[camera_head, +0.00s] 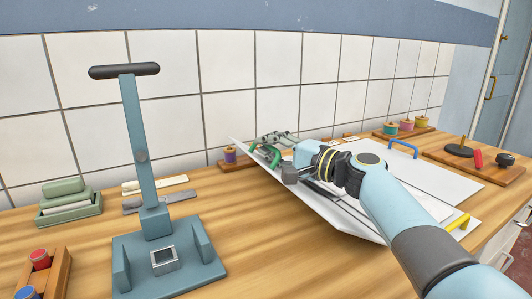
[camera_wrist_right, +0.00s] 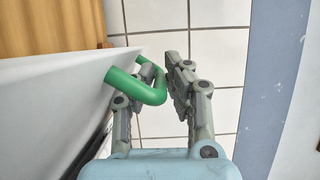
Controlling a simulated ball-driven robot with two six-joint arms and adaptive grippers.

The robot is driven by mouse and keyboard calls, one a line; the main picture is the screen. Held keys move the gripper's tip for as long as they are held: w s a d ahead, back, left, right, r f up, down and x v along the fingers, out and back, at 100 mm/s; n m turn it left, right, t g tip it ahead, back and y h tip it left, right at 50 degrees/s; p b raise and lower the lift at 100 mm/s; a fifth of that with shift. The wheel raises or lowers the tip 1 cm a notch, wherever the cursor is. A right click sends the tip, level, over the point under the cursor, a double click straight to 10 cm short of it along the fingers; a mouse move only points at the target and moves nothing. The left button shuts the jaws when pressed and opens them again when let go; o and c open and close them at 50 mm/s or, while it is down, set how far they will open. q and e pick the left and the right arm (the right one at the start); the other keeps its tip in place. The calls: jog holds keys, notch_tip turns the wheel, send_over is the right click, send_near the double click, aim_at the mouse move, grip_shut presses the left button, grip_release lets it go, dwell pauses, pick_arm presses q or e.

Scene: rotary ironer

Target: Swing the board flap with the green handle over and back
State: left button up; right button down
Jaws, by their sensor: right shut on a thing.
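The white board flap (camera_head: 345,219) is tilted, its left edge raised above the wooden bench. The green handle (camera_head: 274,158) is at its far left corner, partly behind my gripper. My right gripper (camera_head: 275,140) reaches over the flap from the right and is shut on the green handle. In the right wrist view the green handle (camera_wrist_right: 121,80) passes between the grey fingers (camera_wrist_right: 164,75), beside the white face of the flap (camera_wrist_right: 45,105). My left gripper is not in view.
The board also has a blue handle (camera_head: 403,147) at the back and a yellow handle (camera_head: 459,222) at the right. A blue-grey press stand (camera_head: 150,190) stands to the left. Thread spools (camera_head: 407,125) stand behind. A tiled wall (camera_head: 170,75) closes the back.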

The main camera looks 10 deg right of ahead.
jog(key=c, duration=1.6)
grip_release()
jog(key=shift+c, duration=0.2)
jog(key=shift+d, duration=0.1)
send_over(316, 196)
jog(key=shift+f, duration=0.1)
jog(key=shift+w, duration=0.1)
